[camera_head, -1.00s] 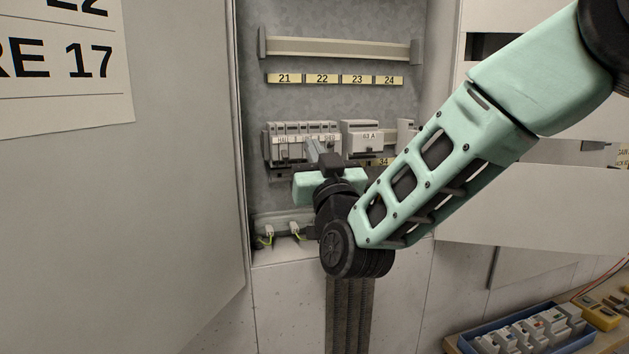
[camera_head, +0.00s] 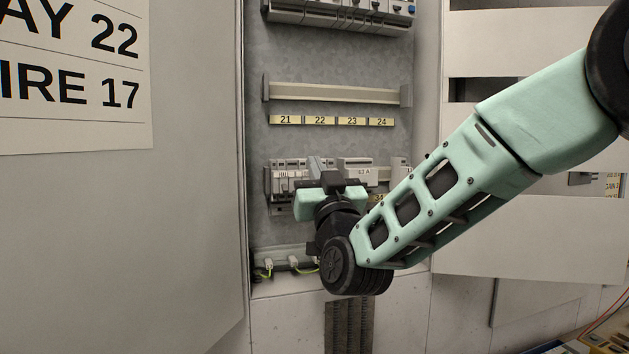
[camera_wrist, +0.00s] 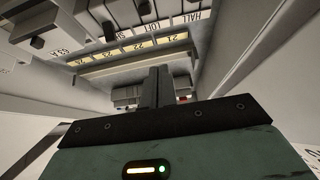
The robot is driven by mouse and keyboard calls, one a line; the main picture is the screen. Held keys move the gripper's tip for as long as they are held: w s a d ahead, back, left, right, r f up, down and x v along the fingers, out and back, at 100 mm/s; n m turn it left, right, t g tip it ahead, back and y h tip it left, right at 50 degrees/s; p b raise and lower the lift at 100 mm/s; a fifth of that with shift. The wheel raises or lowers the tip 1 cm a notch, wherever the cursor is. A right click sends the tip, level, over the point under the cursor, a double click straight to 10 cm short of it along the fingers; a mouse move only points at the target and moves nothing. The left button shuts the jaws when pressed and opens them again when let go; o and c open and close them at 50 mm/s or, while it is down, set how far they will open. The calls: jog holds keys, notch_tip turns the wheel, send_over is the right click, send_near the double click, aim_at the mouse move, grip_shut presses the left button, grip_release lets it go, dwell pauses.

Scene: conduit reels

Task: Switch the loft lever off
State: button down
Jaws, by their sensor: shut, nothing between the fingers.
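The row of small breakers (camera_head: 289,172) sits on the middle rail of the open cabinet, partly hidden behind my gripper. In the wrist view the picture is upside down: the LOFT label (camera_wrist: 178,22) shows beside the HALL label (camera_wrist: 195,17), with black levers along the row at the top edge. One black lever (camera_wrist: 145,8) shows near the LOFT label; I cannot tell its position or whether it is the loft one. My gripper (camera_head: 321,165) is in front of the row. In the wrist view its dark fingers (camera_wrist: 157,75) are together and empty, and no contact is visible.
A 63 A unit (camera_head: 355,171) is right of the row. Above are yellow labels 21 to 24 (camera_head: 331,120), an empty rail (camera_head: 335,94) and another device row (camera_head: 340,12). The cabinet door (camera_head: 190,220) stands open at left. Wires (camera_head: 267,267) show below.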

jog(key=s+d+f+b, duration=0.1)
jog(key=s+f+b, duration=0.1)
jog(key=s+f, duration=0.4)
jog(key=shift+s+d+f, duration=0.15)
jog(key=shift+d+f, duration=0.25)
jog(key=shift+f, duration=0.35)
jog(key=shift+a+f, duration=0.1)
jog(key=s+a+f+n+g, duration=0.1)
jog(key=s+f+n+g, duration=0.1)
jog(key=s+f+g, duration=0.55)
jog(key=s+f+n+g, duration=0.2)
jog(key=s+f+g, duration=0.3)
jog(key=f+g, duration=0.4)
jog(key=s+d+f+g+h, duration=0.6)
jog(key=s+d, duration=0.3)
jog(key=s, duration=0.5)
jog(key=s+d+g, duration=0.1)
jog(key=s+d, duration=0.2)
jog(key=d, duration=0.1)
notch_tip(320, 180, up, 13)
jog(key=p, duration=1.4)
jog(key=shift+a, duration=0.35)
